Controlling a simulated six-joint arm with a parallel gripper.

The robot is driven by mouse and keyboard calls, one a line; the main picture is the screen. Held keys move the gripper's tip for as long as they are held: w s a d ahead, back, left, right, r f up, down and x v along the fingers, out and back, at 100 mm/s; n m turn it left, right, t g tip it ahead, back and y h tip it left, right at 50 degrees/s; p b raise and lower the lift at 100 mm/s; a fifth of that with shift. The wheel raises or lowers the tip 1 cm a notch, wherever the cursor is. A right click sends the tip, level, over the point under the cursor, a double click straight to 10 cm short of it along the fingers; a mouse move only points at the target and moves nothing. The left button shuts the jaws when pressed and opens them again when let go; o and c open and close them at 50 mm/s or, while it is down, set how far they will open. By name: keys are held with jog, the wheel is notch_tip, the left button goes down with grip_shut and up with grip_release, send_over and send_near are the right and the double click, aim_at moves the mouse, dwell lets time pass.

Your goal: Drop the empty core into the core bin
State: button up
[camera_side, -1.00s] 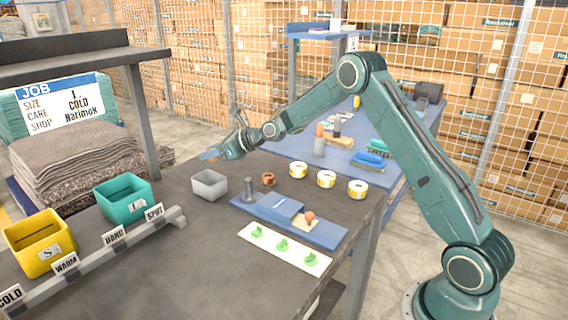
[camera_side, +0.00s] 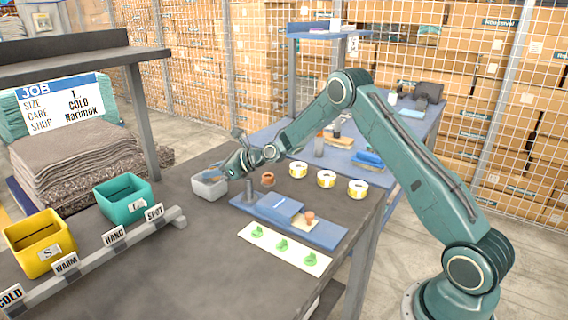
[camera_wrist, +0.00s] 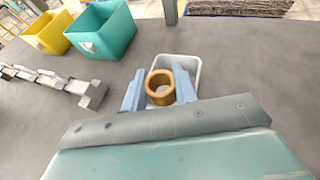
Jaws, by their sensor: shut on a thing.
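The core bin (camera_side: 209,190) is a small light-grey open box on the dark table. It also shows in the wrist view (camera_wrist: 193,68). My gripper (camera_wrist: 160,74) has its two blue fingers shut on the empty core (camera_wrist: 160,102), a short brown ring. In the wrist view the core appears over the bin's opening and hides part of its inside. In the side view my gripper (camera_side: 214,177) is low at the bin's top.
A brown ring-like piece (camera_side: 268,180) and several yellow-white rolls (camera_side: 327,179) stand right of the bin. A blue board (camera_side: 285,221) with a grey post lies in front. A teal bin (camera_side: 125,203), a yellow bin (camera_side: 40,252) and a labelled rail (camera_side: 120,243) are to the left.

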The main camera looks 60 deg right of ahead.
jog(key=shift+f, duration=0.25)
jog(key=shift+s+f, duration=0.15)
jog(key=shift+f, duration=0.45)
jog(key=o, duration=0.9)
jog(key=shift+f, duration=0.1)
jog(key=shift+r, duration=0.7)
jog(key=v, duration=1.2)
jog(key=shift+r, duration=0.35)
jog(key=shift+a+r, duration=0.1)
jog(key=shift+a, duration=0.05)
